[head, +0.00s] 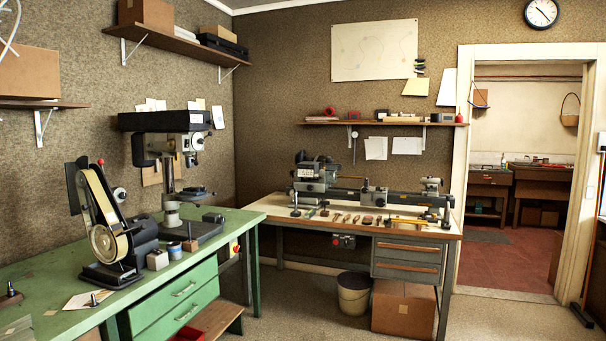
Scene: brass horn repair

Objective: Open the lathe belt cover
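A small grey bench lathe (375,196) stands on the wooden-topped workbench against the back wall. Its headstock, a grey housing with a pale label (306,173), is at the left end. A separate belt cover cannot be told apart at this distance, nor whether it is open or shut. The tailstock end (431,186) is at the right. My gripper is not in view.
A green bench (235,217) with a belt sander (108,228) and a drill press (171,180) runs along the left. Small tools lie before the lathe. A bucket (354,297) and cardboard box (402,309) stand under the workbench. Bare floor (300,310) and a doorway are visible.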

